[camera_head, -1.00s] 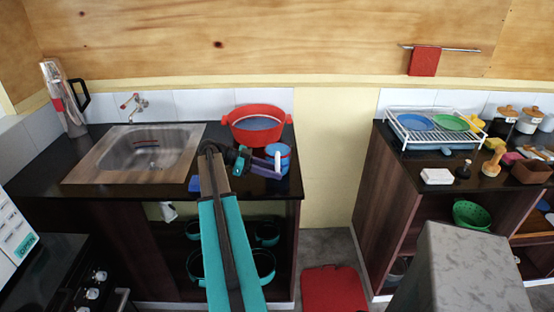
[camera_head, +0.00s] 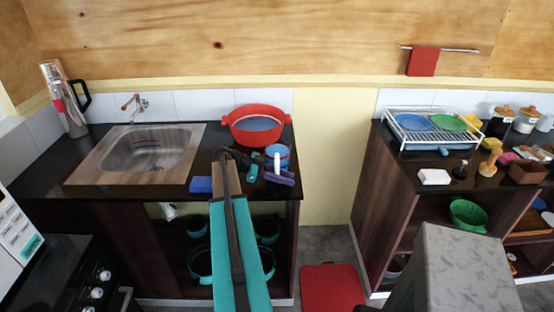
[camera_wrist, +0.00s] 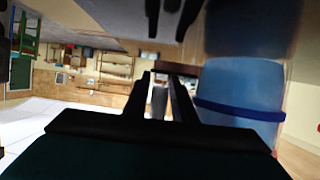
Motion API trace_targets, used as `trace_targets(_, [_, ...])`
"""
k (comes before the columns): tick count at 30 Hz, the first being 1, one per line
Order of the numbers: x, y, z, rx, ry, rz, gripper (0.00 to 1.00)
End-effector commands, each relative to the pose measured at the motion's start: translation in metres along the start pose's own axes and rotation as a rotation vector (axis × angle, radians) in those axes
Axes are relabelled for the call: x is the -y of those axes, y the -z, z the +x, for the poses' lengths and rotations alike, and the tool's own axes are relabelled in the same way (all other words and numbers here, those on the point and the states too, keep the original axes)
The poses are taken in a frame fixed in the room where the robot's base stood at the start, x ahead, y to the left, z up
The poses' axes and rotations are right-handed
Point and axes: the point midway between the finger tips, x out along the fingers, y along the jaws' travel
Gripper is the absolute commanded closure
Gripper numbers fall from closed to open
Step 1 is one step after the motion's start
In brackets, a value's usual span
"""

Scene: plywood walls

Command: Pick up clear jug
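The jug (camera_head: 284,152) stands upright near the right end of the sink counter. It looks blue and see-through, with a pale upright handle (camera_head: 277,161) facing me. In the wrist view a large blue body with a darker band, which looks like the jug (camera_wrist: 240,88), fills the right side. My gripper (camera_head: 279,176) is low at the jug's near side, beside the handle. In the wrist view my gripper's fingers (camera_wrist: 164,92) are apart, with a pale grey upright piece, probably the handle, between them. I cannot see firm contact.
A red pot (camera_head: 250,134) stands just behind the jug. A blue sponge-like block (camera_head: 201,185) lies left of my arm at the counter's front edge. The sink (camera_head: 148,152) is further left. A dish rack (camera_head: 432,141) stands on the right-hand counter.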

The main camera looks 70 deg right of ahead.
Motion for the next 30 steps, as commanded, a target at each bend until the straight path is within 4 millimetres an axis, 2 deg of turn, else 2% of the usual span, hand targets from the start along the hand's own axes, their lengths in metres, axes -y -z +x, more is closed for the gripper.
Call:
trace_targets(15, [0.0002,-0.0004,-0.0004,0.0,0.001,0.0,0.76])
trace_targets(20, [0.0003,-0.0005,-0.0006,0.0,0.002,0.0,1.0])
trace_targets(30, [0.0005,-0.0005,-0.0011,0.0,0.003,0.0,1.0])
